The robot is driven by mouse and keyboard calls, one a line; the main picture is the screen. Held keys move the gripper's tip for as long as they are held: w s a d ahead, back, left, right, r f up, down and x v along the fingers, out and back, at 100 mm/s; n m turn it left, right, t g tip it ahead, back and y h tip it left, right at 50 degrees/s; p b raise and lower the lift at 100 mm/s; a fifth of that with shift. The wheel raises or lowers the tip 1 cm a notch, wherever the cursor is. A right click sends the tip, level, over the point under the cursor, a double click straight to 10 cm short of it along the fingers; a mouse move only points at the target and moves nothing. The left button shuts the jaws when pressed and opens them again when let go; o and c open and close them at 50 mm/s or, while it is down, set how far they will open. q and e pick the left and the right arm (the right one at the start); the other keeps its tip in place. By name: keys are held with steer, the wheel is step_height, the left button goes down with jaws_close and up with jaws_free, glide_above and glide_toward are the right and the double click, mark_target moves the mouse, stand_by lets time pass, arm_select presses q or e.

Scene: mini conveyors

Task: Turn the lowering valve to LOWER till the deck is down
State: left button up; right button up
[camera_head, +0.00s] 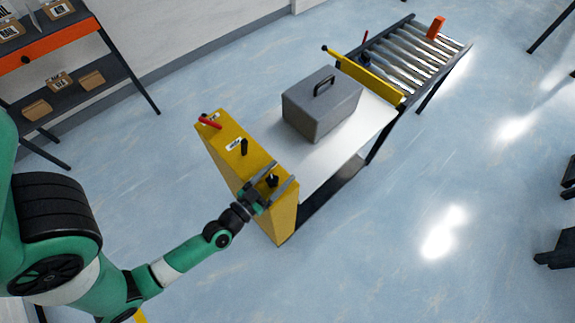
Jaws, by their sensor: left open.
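The yellow cabinet (222,150) stands at the near end of the white deck (372,122). Its top carries a red lever (209,122), a black handle (244,147) and a black knob (272,180). The labels are too small to read, so I cannot tell for sure which control is the lowering valve. My left gripper (274,182) is open at the black knob, with one finger on each side of it. I cannot tell whether the fingers touch it. The deck is raised above the floor. My right gripper is not in view.
A grey case (322,103) with a black handle sits on the deck. A yellow barrier (370,80) separates the deck from a roller conveyor (408,52) bearing an orange block (436,27). A shelf (68,36) with boxes stands upper left. The floor at right is mostly clear.

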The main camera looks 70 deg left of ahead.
arm_select(q)
steer(key=shift+w+a, duration=0.25)
steer(key=shift+w, duration=0.25)
steer(key=shift+s, duration=0.1)
